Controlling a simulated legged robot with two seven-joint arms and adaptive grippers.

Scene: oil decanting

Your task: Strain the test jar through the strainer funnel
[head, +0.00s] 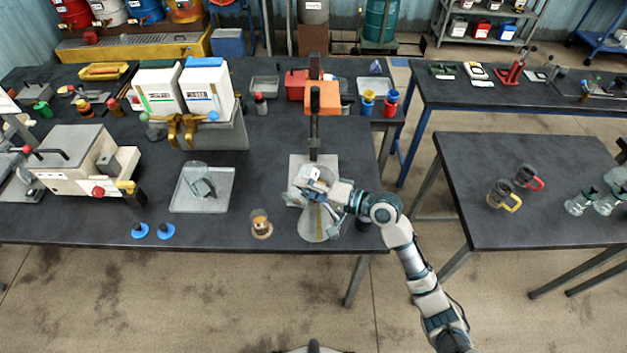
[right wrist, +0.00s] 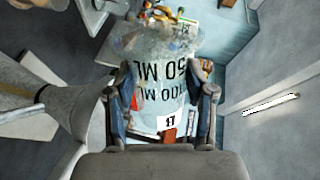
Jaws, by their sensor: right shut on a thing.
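My right gripper (head: 313,190) is shut on a clear test jar. In the head view the gripper mostly hides the jar. A grey cone, likely the funnel (right wrist: 75,102), lies left of the jar in the wrist view. My left gripper is out of view.
A small amber-filled glass (head: 260,222) stands on the bench to the left. A metal tray (head: 222,205) with a clear vessel is farther left. Mugs (head: 503,195) stand on the right table.

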